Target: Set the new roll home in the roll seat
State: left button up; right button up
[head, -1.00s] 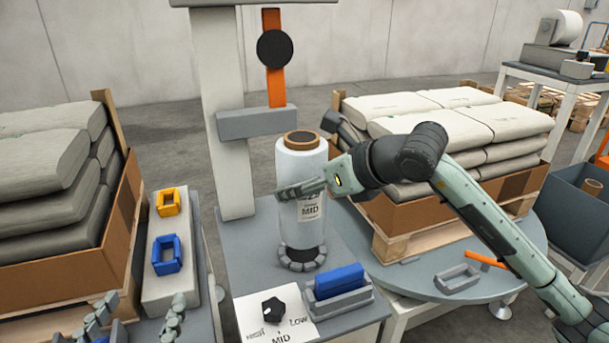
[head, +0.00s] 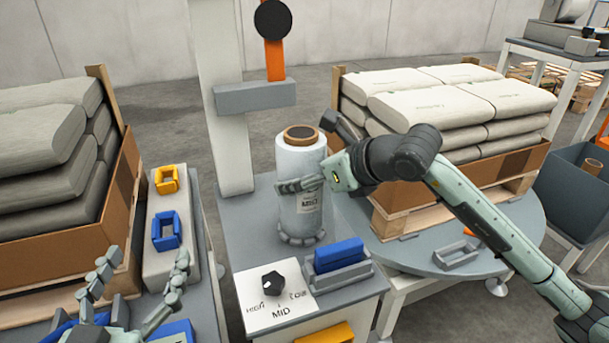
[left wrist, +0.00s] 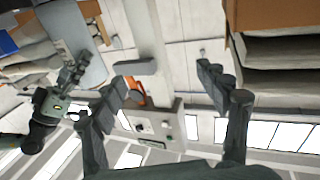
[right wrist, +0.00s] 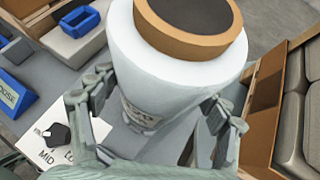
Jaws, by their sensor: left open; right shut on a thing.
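The new roll (head: 301,160), white with a brown core and a MID label, stands upright on the roll seat (head: 300,239), a ring of grey segments on the bench. No gap shows between the roll's lower end and the ring, but I cannot tell whether it is fully down. My right gripper (head: 300,185) is shut around the roll's middle, coming from the right. In the right wrist view its fingers (right wrist: 155,112) lie on both sides of the roll (right wrist: 180,70). My left gripper (head: 138,275) is open and empty at the lower left; its fingers also show in the left wrist view (left wrist: 172,95).
A black selector knob (head: 272,284) on a HIGH/MID/LOW plate and a grey holder with a blue block (head: 339,255) stand in front of the roll. An orange arm (head: 274,55) and grey bracket (head: 255,96) are behind. Sack pallets (head: 440,110) flank the bench.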

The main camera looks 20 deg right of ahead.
jog(key=shift+r, duration=0.15)
pick_arm(q)
jog(key=shift+d+r, duration=0.1)
jog(key=shift+r, duration=0.2)
pick_arm(e)
jog(key=o, duration=1.9)
